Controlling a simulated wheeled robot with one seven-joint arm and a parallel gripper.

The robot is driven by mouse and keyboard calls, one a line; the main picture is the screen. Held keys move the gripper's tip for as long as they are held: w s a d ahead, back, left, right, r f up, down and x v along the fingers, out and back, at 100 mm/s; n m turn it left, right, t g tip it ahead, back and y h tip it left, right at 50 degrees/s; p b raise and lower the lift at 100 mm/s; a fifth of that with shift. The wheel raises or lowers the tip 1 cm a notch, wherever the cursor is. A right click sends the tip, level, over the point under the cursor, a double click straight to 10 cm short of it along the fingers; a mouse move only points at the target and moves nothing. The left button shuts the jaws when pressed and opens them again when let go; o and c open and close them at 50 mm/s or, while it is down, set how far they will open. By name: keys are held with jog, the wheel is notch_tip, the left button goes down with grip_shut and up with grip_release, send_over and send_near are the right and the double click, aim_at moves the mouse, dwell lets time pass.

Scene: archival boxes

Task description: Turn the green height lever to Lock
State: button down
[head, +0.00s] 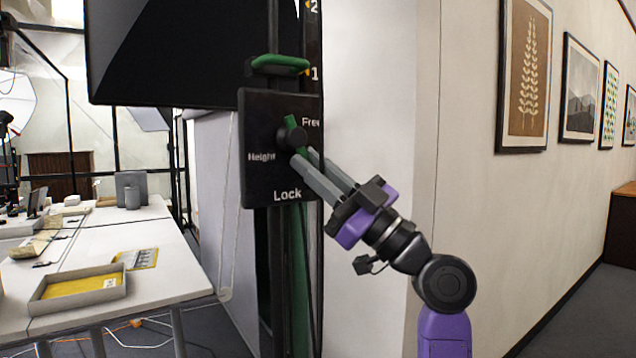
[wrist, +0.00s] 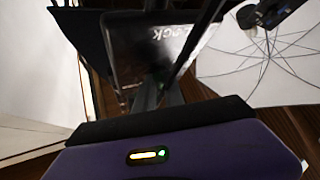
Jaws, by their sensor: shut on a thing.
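The black lever plate (head: 262,180) is marked "Free" at upper right, "Height" at left and "Lock" at the bottom. The green height lever (head: 290,122) turns on a round black hub; a short green end shows above the hub and a little green shows below it, by my fingers. My gripper (head: 304,156) reaches in from the lower right, its grey fingers shut on the lever's lower part, between "Free" and "Lock". The fingers hide much of the lever. In the wrist view the plate (wrist: 145,55) shows "Lock", but the lever cannot be made out.
A green handle (head: 280,66) sits above the plate beside a numbered scale. A big black panel (head: 180,50) hangs at upper left. A white table (head: 165,265) with a grey tray (head: 65,300) stands at left. A wall (head: 470,200) with framed pictures stands close at right.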

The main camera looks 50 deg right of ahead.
jog(key=shift+w+a+f+m+t+h+p, duration=0.1)
jog(key=shift+a+m+t+h+p, duration=0.25)
jog(key=shift+m+h, duration=1.1)
jog(key=shift+w+a+f+m+t+h+p, duration=0.1)
jog(key=shift+a+m+t+h+p, duration=0.25)
jog(key=shift+m+h, duration=1.05)
jog(key=shift+w+a+f+m+t+h+p, duration=0.15)
jog(key=shift+m+t+h, duration=0.35)
jog(key=shift+m+h, duration=0.95)
jog(key=shift+a+r+m, duration=0.1)
jog(key=shift+m, duration=0.5)
jog(key=c, duration=1.4)
grip_release()
jog(key=shift+c, duration=0.2)
jog(key=shift+s, duration=0.1)
jog(key=b+v, duration=0.2)
jog(key=v, duration=0.5)
jog(key=shift+s+f+b, duration=0.25)
jog(key=shift+f+b, duration=0.05)
jog(key=shift+b, duration=0.1)
jog(key=shift+a, duration=0.1)
